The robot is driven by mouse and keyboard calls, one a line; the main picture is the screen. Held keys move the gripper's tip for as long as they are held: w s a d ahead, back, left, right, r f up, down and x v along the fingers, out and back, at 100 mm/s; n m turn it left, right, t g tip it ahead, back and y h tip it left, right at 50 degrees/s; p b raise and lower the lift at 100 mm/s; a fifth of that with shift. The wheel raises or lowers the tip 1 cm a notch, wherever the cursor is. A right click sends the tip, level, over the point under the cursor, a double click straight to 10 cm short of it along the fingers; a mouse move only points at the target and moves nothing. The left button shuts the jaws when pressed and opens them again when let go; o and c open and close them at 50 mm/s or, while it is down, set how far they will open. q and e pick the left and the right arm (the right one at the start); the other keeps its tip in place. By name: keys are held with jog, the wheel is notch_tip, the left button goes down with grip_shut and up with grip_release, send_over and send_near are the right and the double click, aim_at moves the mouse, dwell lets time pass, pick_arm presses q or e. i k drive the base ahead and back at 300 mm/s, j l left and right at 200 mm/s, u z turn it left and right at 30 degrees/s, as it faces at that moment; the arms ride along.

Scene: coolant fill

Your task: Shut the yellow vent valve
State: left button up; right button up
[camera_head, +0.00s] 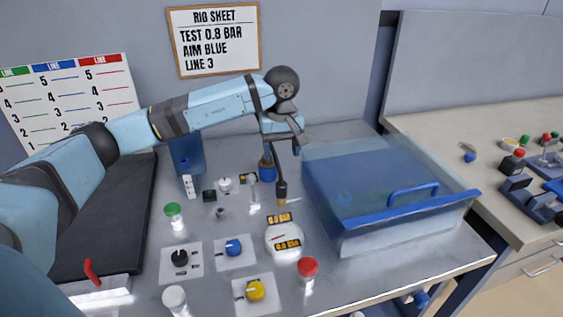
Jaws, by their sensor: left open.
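The yellow vent valve is a round yellow knob (255,290) on a small white plate, near the front of the metal bench. I cannot tell from this view whether the valve is open or shut. My left gripper (275,180) hangs over the back middle of the bench with its fingers pointing down. It is open, well behind the yellow knob and not touching it. No item shows between its fingers. My right gripper is not in view.
A blue knob (233,247) and a black knob (181,258) sit on white plates behind the yellow one. A round gauge (284,240) and a red-capped vial (307,268) stand to its right. A clear, blue-edged box (405,208) fills the right side.

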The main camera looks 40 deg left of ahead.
aim_at(255, 290)
jog(key=k, duration=1)
